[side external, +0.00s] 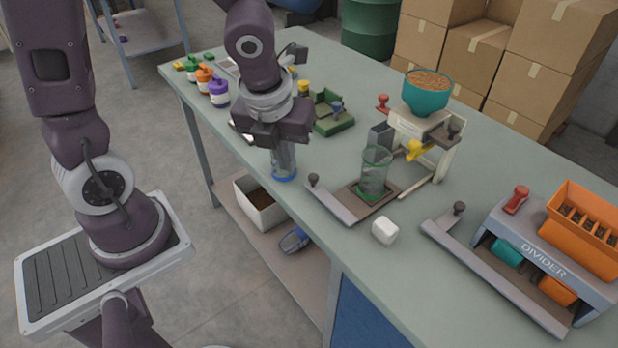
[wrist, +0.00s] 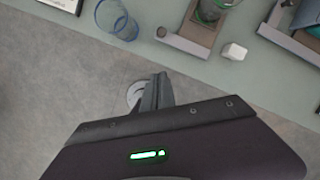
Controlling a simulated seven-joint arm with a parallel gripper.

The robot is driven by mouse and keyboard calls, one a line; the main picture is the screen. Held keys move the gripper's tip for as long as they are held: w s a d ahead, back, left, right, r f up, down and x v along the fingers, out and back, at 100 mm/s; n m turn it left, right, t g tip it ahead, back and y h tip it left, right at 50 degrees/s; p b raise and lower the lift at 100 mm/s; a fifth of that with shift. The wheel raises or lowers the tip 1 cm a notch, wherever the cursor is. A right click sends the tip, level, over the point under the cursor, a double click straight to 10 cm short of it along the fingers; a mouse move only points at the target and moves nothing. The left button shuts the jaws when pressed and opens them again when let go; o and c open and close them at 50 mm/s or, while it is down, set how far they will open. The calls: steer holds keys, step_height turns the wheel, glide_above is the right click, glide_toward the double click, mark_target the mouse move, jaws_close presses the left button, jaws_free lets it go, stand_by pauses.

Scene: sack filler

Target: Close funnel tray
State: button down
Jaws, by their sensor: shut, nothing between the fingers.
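The funnel filler is a pale stand (side external: 420,123) with a teal funnel (side external: 427,92) full of brown grains on top. A low grey tray (side external: 345,212) with a dark knob (side external: 313,180) sticks out in front of it; I take this as the funnel tray. It also shows in the wrist view (wrist: 183,44). A green see-through container (side external: 375,172) stands on it. My gripper is shut and empty (wrist: 160,88); in the wrist view its fingers are over the floor, off the table edge. In the side view my wrist hides the fingertips.
A clear blue-based cup (side external: 284,162) stands left of the tray. A white block (side external: 385,231) sits near its front. The divider (side external: 540,255) with its own knobbed tray is at right. Small jars (side external: 219,92) and a green holder (side external: 332,117) are further back.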

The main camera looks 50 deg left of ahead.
steer(key=f, duration=0.3)
steer(key=w+f+m, duration=0.1)
steer(key=f, duration=0.3)
steer(key=w+f+m, duration=0.1)
steer(key=f, duration=0.2)
steer(key=shift+w+a+f, duration=0.2)
steer(key=shift+a+f, duration=0.05)
steer(key=shift+f, duration=0.05)
steer(key=w, duration=0.1)
steer(key=w+a, duration=0.1)
steer(key=w, duration=0.1)
steer(key=shift+a+f, duration=0.1)
steer(key=shift+a, duration=0.15)
steer(key=shift+w+a, duration=0.2)
steer(key=shift+w, duration=0.2)
steer(key=shift+w, duration=0.1)
glide_above(354, 184)
steer(key=w+a, duration=0.2)
steer(key=a, duration=0.2)
steer(key=shift+s, duration=0.2)
steer(key=shift+w, duration=0.25)
